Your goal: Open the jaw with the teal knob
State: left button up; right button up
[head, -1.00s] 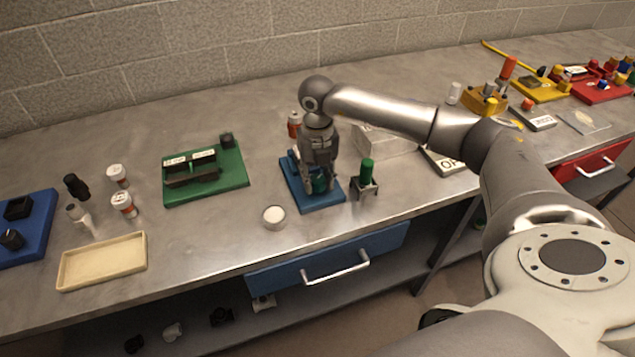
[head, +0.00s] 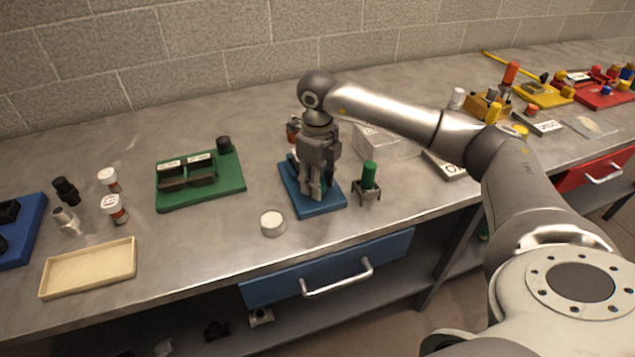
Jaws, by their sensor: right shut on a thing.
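My right gripper (head: 316,192) points down over the blue base plate (head: 325,209) of a small fixture in the middle of the bench. It is shut at the place where a bit of teal showed a second ago. The teal knob itself is now hidden behind the fingers. The jaw is mostly hidden by the gripper too, and I cannot tell how far it stands open. My left gripper is not in view.
A green cylinder on a small stand (head: 369,179) is close to the right of the blue plate. A white round lid (head: 272,222) lies to its left. A green fixture (head: 201,183) and a cream tray (head: 88,268) are farther left. A clear box (head: 388,143) is behind.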

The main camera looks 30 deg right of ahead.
jog(key=shift+w+r, duration=0.1)
jog(key=shift+r, duration=0.05)
dwell(0.3)
jog(key=o, duration=0.7)
jog(key=shift+o, duration=0.2)
notch_tip(320, 180, up, 12)
dwell(0.4)
